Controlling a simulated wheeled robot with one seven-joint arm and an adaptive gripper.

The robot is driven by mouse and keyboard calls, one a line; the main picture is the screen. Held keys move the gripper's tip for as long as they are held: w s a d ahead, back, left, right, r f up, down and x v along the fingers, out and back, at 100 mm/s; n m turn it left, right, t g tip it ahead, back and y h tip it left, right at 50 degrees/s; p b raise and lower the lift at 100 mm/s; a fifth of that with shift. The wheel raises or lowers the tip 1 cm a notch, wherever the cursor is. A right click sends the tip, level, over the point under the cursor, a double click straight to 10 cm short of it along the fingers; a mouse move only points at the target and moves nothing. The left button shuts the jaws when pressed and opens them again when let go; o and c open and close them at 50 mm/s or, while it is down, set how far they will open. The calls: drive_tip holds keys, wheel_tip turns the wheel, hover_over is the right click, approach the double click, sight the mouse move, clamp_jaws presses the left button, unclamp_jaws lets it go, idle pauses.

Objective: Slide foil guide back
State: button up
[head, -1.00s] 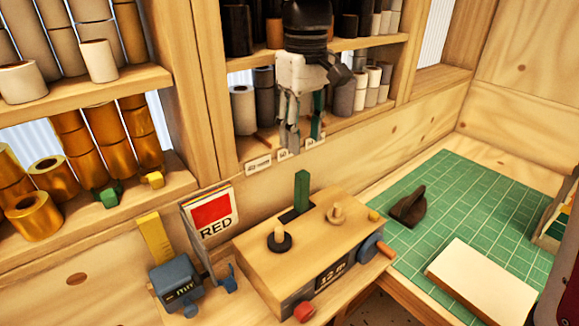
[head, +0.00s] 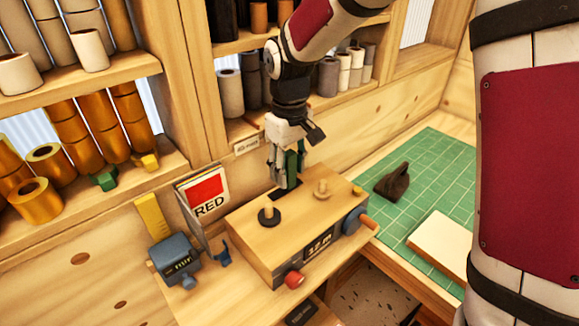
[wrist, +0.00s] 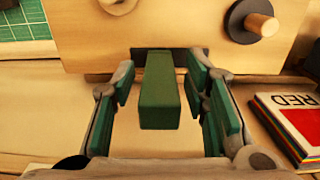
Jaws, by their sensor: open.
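The foil guide is a green upright block (wrist: 160,95) standing in a dark slot at the back edge of a wooden box machine (head: 290,240). My gripper (head: 286,172) is down over the guide, its fingers pointing down. In the wrist view my gripper (wrist: 165,95) is open, with one green-padded finger on each side of the guide and a gap on both sides. In the head view the fingers largely hide the guide.
Two pegs stand on the box top, one with a black collar (head: 269,216). A red-labelled card stack (head: 206,192) and a grey counter (head: 174,260) sit to the left. A green mat (head: 440,175) with a dark tool (head: 392,183) lies right. A shelf of rolls (head: 230,92) is behind.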

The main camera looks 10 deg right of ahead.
sight(274, 195)
clamp_jaws()
drive_tip(key=shift+s+a+p, duration=0.2)
drive_tip(key=shift+s+a, duration=0.4)
drive_tip(key=shift+a, duration=0.35)
drive_tip(key=shift+s+a+p, duration=0.15)
drive_tip(key=shift+s+a, duration=0.45)
drive_tip(key=shift+a, duration=0.3)
unclamp_jaws()
drive_tip(key=shift+a, duration=0.1)
drive_tip(key=shift+r, duration=0.3)
wheel_tip(274, 195, up, 12)
drive_tip(key=shift+f, duration=0.25)
